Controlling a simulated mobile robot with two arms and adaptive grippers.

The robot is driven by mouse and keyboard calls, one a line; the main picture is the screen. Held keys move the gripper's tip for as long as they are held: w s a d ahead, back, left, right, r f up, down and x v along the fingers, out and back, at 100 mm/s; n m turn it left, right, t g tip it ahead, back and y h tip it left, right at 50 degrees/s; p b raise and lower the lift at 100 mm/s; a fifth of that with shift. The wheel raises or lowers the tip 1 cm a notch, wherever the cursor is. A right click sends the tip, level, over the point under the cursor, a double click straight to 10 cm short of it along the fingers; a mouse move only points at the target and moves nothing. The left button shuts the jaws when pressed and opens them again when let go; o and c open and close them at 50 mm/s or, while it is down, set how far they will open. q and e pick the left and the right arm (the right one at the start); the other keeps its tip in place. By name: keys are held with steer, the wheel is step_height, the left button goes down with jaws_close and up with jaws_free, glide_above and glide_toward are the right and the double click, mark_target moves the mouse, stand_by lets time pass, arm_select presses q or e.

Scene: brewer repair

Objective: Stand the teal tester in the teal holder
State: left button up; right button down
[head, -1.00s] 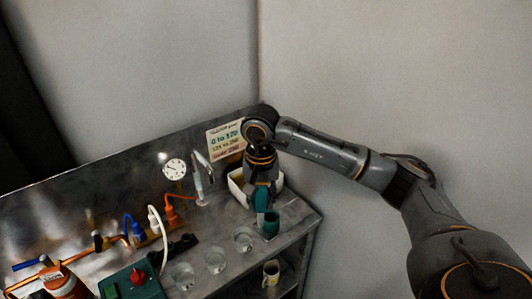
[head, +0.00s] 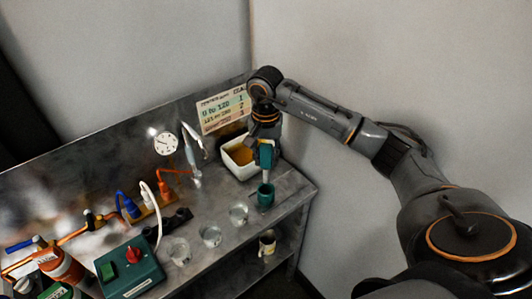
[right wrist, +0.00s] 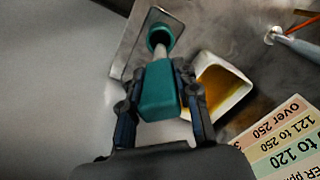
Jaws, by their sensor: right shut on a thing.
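The teal tester (head: 265,157) is held upright by my right gripper (head: 265,150), directly above the teal holder (head: 265,196). In the right wrist view, the gripper's fingers (right wrist: 158,75) are shut on both sides of the tester's teal body (right wrist: 159,92). Its pale probe points at the round mouth of the holder (right wrist: 158,35). The probe's tip overlaps the mouth; I cannot tell how far it is inside. The holder stands on the metal bench near its right corner. My left gripper is not in view.
A white tub (head: 232,160) of amber liquid stands behind the tester, below a colour chart (head: 222,108). A mug (head: 267,243) is on the shelf below. A green box (head: 132,272) sits further left.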

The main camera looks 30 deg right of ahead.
mark_target(266, 175)
steer(key=shift+f, duration=0.5)
steer(key=shift+f+b, duration=0.65)
steer(key=shift+f, duration=0.1)
step_height(266, 175, down, 3)
steer(key=shift+r+b, duration=0.2)
steer(key=shift+b, duration=1)
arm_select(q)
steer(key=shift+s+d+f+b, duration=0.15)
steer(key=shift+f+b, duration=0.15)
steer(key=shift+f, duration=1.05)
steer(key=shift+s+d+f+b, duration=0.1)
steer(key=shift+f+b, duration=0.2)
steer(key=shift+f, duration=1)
arm_select(e)
steer(key=shift+f, duration=0.7)
arm_select(q)
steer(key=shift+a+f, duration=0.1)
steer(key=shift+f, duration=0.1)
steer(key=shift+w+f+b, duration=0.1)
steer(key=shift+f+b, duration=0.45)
steer(key=shift+b, duration=0.2)
arm_select(e)
steer(key=shift+f, duration=0.45)
steer(key=c, duration=0.9)
jaws_free()
